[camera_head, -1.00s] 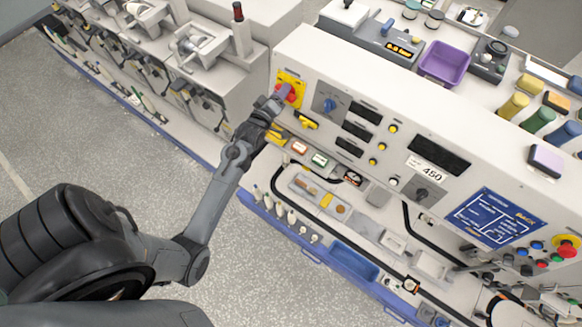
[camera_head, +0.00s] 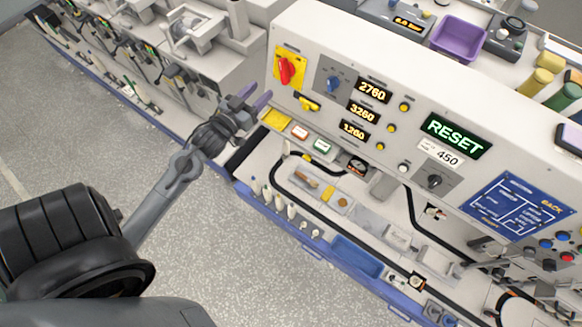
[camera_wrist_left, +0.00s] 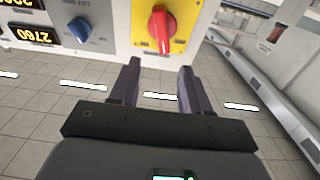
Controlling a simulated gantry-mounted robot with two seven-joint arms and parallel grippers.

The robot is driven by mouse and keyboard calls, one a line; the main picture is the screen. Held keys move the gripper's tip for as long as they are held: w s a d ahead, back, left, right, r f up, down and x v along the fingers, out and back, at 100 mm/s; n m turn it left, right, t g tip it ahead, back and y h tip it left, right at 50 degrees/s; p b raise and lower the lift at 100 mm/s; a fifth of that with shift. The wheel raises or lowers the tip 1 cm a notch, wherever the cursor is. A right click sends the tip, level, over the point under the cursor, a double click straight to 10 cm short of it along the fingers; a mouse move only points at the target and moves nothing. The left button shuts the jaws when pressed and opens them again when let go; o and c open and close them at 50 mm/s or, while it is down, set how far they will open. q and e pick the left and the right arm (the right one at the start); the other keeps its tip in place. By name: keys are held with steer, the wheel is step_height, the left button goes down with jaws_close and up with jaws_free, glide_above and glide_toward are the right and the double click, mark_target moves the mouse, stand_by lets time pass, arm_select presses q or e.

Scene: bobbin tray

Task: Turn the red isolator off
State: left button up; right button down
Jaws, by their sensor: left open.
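The red isolator (camera_head: 287,70) is a red rotary handle on a yellow plate (camera_head: 290,53) at the left end of the panel front. Its handle runs roughly upright across the plate. The handle also shows at the top of the left wrist view (camera_wrist_left: 161,28). My left gripper (camera_head: 256,98) is open and empty, apart from the handle, in front of the panel and below left of the handle in the head view. In the left wrist view, its two fingers (camera_wrist_left: 160,72) point toward the plate with clear space between them. My right gripper is not in view.
A blue rotary knob (camera_head: 333,85) sits right of the isolator. The number displays (camera_head: 374,90) and the green RESET display (camera_head: 455,135) are lit. A yellow handle (camera_head: 307,102) sits below the plate. A shelf with small parts and a blue tray (camera_head: 355,258) runs below the panel.

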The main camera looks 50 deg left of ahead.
arm_select(q)
steer(key=s+d+f+g+h+p, duration=0.1)
steer(key=s+d+g, duration=0.2)
steer(key=d, duration=0.4)
steer(key=s+d+f+m+g+h+p, duration=0.1)
steer(key=s+d+f+g+p, duration=0.1)
steer(key=d, duration=0.6)
steer(key=s+d+f+m+g+h+p, duration=0.1)
steer(key=s+d+f+g+h+p, duration=0.1)
steer(key=d, duration=0.6)
steer(key=shift+s+d+f+g, duration=0.15)
steer(key=shift+s+g, duration=0.65)
steer(key=shift+g, duration=0.1)
steer(key=shift+m, duration=0.3)
